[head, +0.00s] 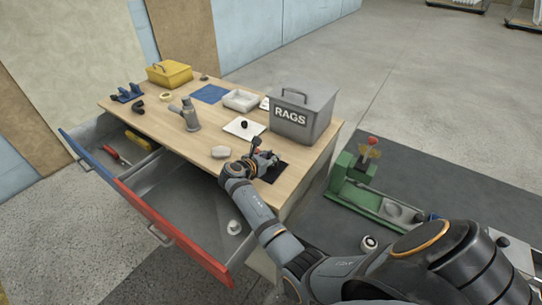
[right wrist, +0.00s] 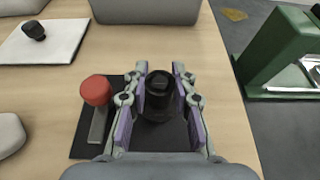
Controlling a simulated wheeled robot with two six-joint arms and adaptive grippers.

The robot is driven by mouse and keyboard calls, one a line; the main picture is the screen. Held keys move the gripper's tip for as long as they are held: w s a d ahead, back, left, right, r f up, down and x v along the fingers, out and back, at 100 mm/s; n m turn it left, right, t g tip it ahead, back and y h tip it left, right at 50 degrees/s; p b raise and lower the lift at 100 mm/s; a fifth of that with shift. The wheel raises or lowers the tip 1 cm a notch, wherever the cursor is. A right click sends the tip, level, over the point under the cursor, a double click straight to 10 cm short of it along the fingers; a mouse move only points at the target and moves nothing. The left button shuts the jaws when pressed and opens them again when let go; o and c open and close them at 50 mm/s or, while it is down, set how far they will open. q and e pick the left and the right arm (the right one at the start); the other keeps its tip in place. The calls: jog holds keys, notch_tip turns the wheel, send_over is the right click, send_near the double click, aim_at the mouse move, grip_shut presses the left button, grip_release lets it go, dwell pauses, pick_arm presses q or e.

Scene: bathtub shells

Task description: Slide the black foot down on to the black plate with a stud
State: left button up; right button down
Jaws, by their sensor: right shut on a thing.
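The black foot (right wrist: 159,98) is a short dark cylinder with a narrower top, upright between the fingers in the right wrist view. My right gripper (right wrist: 160,88) is shut on it; the gripper (head: 265,161) also shows in the head view, near the table's right front corner. The black plate (right wrist: 88,145) lies flat on the table under the gripper; its edge (head: 273,174) shows in the head view. The plate's stud is hidden. I cannot tell whether the foot touches the plate. My left gripper is not in view.
A red-knobbed grey lever (right wrist: 96,92) stands close left of the fingers. A white plate with a black knob (head: 244,126) and a grey RAGS box (head: 303,112) are behind. An open drawer (head: 187,211) juts out in front. A green machine (head: 357,180) stands right.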

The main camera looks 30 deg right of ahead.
jog(key=shift+f, duration=0.55)
jog(key=c, duration=1)
grip_release()
jog(key=shift+o, duration=0.3)
jog(key=o, duration=0.4)
jog(key=shift+r, duration=0.1)
notch_tip(320, 180, up, 7)
jog(key=p, duration=0.8)
